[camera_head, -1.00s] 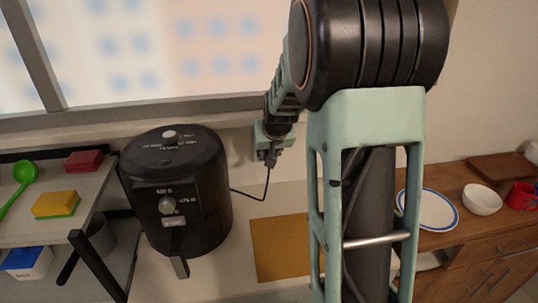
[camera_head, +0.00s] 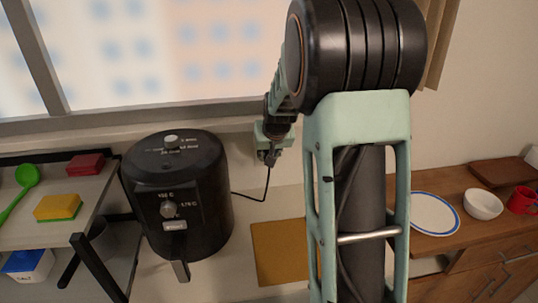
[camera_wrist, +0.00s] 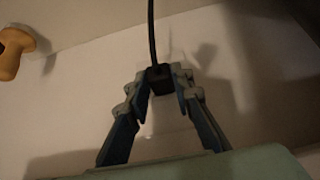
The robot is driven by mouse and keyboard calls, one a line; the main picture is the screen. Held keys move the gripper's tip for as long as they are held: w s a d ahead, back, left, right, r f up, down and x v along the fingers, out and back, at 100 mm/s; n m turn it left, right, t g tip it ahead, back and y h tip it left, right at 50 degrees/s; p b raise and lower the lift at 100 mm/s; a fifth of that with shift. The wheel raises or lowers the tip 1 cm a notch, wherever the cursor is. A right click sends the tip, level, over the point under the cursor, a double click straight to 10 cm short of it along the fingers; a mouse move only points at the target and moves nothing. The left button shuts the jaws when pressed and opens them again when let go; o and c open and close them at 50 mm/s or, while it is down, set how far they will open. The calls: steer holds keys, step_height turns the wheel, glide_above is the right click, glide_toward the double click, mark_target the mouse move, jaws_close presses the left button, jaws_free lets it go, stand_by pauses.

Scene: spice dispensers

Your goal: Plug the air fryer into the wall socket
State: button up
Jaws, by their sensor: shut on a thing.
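The black air fryer (camera_head: 190,215) stands upright on the counter, with its handle facing front. Its black cord (camera_head: 266,188) runs right and then up to my gripper (camera_head: 268,152), which is close to the wall below the window. In the wrist view, my gripper (camera_wrist: 162,88) is shut on the black plug (camera_wrist: 160,78), with the cord (camera_wrist: 151,30) leading away from it. A pale wall surface lies behind the plug. I cannot make out the wall socket in either view, nor whether the plug touches the wall.
A shelf at left holds a green spoon (camera_head: 24,180), a sponge (camera_head: 57,206) and a red block (camera_head: 86,163). An orange-brown board (camera_head: 280,252) lies right of the fryer. A plate (camera_head: 434,214), a bowl (camera_head: 483,205) and a red mug (camera_head: 522,199) stand on the wooden cabinet.

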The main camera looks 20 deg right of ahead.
steer(key=o, duration=1.1)
steer(key=shift+w, duration=0.15)
steer(key=shift+r, duration=0.15)
